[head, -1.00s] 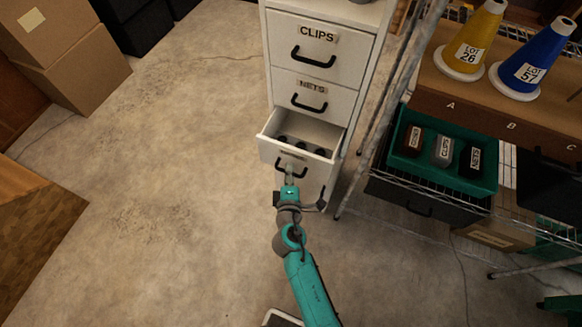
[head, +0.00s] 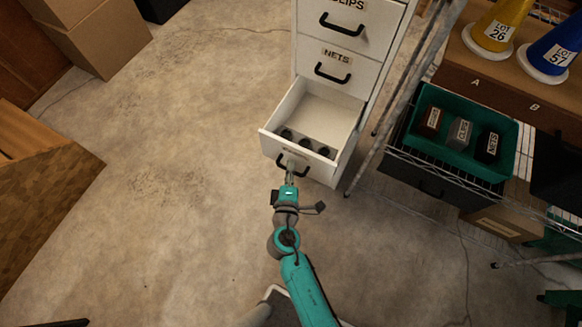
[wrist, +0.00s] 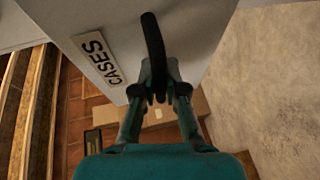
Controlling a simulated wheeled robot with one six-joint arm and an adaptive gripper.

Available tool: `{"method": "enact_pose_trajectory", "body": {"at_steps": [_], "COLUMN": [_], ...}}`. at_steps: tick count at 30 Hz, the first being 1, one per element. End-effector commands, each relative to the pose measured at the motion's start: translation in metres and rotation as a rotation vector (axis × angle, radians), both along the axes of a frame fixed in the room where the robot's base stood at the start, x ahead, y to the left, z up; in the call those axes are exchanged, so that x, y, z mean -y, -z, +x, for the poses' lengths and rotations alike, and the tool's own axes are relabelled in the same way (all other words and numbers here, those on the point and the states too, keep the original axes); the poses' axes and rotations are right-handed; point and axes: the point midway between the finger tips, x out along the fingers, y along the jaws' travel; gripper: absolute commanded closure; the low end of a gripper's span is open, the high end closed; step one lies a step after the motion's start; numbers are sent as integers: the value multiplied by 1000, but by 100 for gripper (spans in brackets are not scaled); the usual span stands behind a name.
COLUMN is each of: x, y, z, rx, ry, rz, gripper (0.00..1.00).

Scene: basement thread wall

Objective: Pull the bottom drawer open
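The bottom drawer (head: 322,106) of the white cabinet stands well out, with its bare inside floor showing. Several dark round items (head: 305,143) sit inside near its front. Its front carries a CASES label (wrist: 97,57) in the wrist view. My gripper (head: 290,166) is at the drawer front, with its fingers closed around the black bar handle (wrist: 153,45). In the wrist view the handle passes between the two fingers, which hide part of it.
The NETS drawer (head: 333,69) and CLIPS drawer (head: 346,22) above are shut. A wire rack with a green bin (head: 463,165) stands close on the right. Cardboard boxes (head: 98,38) are at the back left. The floor (head: 190,170) left of the cabinet is clear.

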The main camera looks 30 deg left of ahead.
Motion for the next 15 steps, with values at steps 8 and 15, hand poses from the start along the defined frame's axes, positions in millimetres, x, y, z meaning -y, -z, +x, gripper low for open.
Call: {"method": "enact_pose_trajectory", "body": {"at_steps": [8,15], "x": [0,5], "y": [0,-1], "z": [0,-13], "rx": [0,-1], "ry": [0,-3], "rz": [0,-2], "gripper": [77,77]}}
